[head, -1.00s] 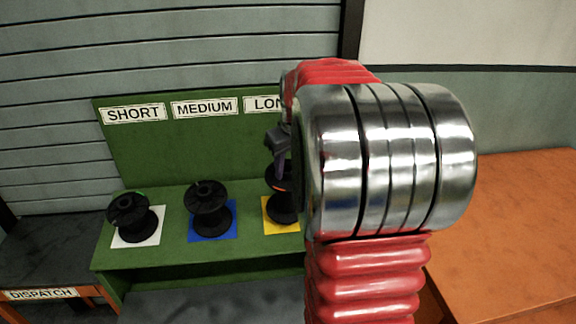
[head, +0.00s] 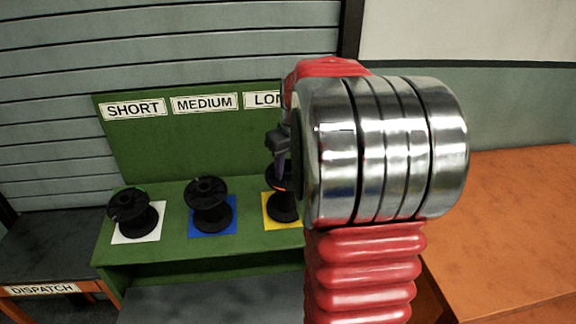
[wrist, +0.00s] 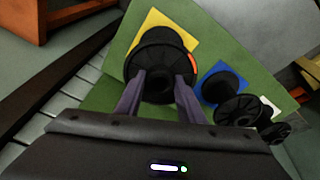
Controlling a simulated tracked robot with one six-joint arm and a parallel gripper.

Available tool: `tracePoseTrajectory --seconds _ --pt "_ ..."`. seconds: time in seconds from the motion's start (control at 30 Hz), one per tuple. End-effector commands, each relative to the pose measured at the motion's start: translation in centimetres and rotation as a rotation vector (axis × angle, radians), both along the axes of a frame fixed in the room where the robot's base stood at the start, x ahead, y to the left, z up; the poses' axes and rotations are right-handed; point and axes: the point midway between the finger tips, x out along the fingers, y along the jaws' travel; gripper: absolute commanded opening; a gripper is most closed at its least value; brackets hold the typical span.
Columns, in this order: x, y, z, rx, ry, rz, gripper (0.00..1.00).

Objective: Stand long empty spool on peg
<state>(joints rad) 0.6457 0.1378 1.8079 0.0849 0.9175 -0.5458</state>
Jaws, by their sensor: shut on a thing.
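A black spool with an orange mark on its upper flange stands upright over the yellow square (head: 268,208) under the partly hidden "LON" label (head: 262,100). In the wrist view, this spool (wrist: 158,62) is between the two purple-grey fingers of my gripper (wrist: 157,98), which are shut on its hub end. In the head view, my gripper (head: 281,160) comes down on the spool (head: 284,205) from above, and my arm hides the right side. No peg shows under the spool. I cannot tell whether its lower flange touches the square.
A black spool (head: 208,207) stands on the blue square (head: 228,213) under "MEDIUM", and another (head: 132,212) on the white square under "SHORT". The green bench (head: 250,246) has a back panel. A "DISPATCH" table (head: 40,291) is at left, an orange surface (head: 510,220) at right.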

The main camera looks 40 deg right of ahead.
Motion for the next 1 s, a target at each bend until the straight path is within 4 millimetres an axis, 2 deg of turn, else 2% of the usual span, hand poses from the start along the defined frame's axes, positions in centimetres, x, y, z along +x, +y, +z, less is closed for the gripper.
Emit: tracePoseTrajectory --seconds 0.27,0.3,0.6,0.87,1.0 --pt "0.10 -0.07 -0.45 -0.001 -0.001 0.000 0.00" --pt "0.11 -0.07 -0.48 -0.001 -0.001 0.000 0.36" --pt "0.09 -0.06 -0.48 0.000 -0.001 0.000 0.57" --pt "0.05 -0.04 -0.49 0.000 0.000 0.000 0.57" --pt "-0.07 0.01 0.10 0.000 -0.001 0.000 0.57"
